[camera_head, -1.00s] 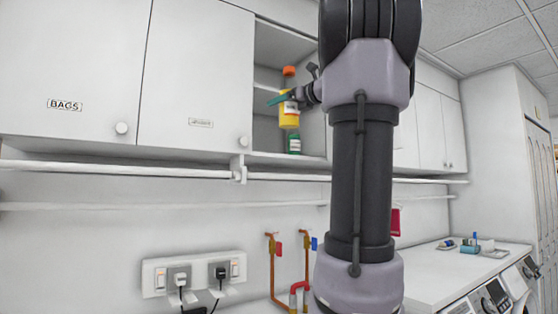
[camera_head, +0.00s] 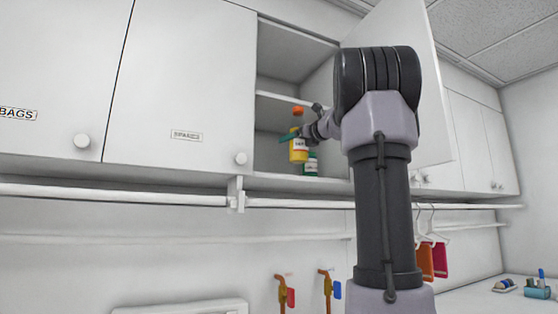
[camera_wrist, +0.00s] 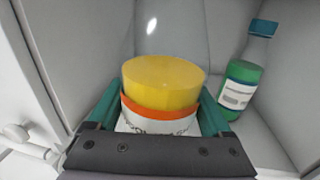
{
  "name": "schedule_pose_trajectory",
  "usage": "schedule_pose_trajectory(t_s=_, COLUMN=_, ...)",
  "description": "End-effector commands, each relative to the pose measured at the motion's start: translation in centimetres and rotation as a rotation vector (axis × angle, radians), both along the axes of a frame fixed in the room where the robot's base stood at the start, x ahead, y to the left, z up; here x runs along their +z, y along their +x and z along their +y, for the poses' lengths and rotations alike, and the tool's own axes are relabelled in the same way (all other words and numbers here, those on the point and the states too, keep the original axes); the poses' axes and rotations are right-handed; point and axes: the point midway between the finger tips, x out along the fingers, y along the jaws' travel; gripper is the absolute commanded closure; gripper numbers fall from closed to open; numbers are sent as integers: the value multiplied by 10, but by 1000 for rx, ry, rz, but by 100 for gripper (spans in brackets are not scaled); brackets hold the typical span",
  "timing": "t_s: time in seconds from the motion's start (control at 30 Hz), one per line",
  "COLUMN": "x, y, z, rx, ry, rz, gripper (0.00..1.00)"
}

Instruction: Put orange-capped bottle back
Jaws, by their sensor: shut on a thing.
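The orange-capped bottle (camera_head: 298,150) has a yellow body and white label and looks upright in the opening of the cabinet (camera_head: 274,152). Its orange cap shows near the middle shelf's front edge. My gripper (camera_head: 291,138) has teal fingers and is shut on this bottle. In the wrist view the bottle's yellow part (camera_wrist: 165,80), orange band and white label sit between the fingers. A green bottle (camera_head: 311,165) stands on the cabinet floor, just right of the held bottle; it also shows in the wrist view (camera_wrist: 243,80). I cannot tell whether the held bottle touches the floor.
The cabinet's middle shelf (camera_head: 280,98) lies above the bottles. An open door (camera_head: 430,110) is on the right, behind my arm. A closed door (camera_head: 180,80) is on the left. A rail (camera_head: 120,196) runs below. Free cabinet floor shows around the green bottle.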

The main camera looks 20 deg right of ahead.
Motion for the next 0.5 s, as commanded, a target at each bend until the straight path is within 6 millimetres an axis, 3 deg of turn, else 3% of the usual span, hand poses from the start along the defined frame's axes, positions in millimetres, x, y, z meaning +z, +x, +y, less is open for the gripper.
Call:
schedule_pose_trajectory(t_s=0.1, x=0, y=32, z=7, rx=2, ry=-1, rz=0, gripper=100)
schedule_pose_trajectory(t_s=0.3, x=1, y=75, z=15, rx=2, ry=-1, rz=-2, gripper=100)
schedule_pose_trajectory(t_s=0.5, x=0, y=91, z=18, rx=0, ry=-1, rz=-2, gripper=100)
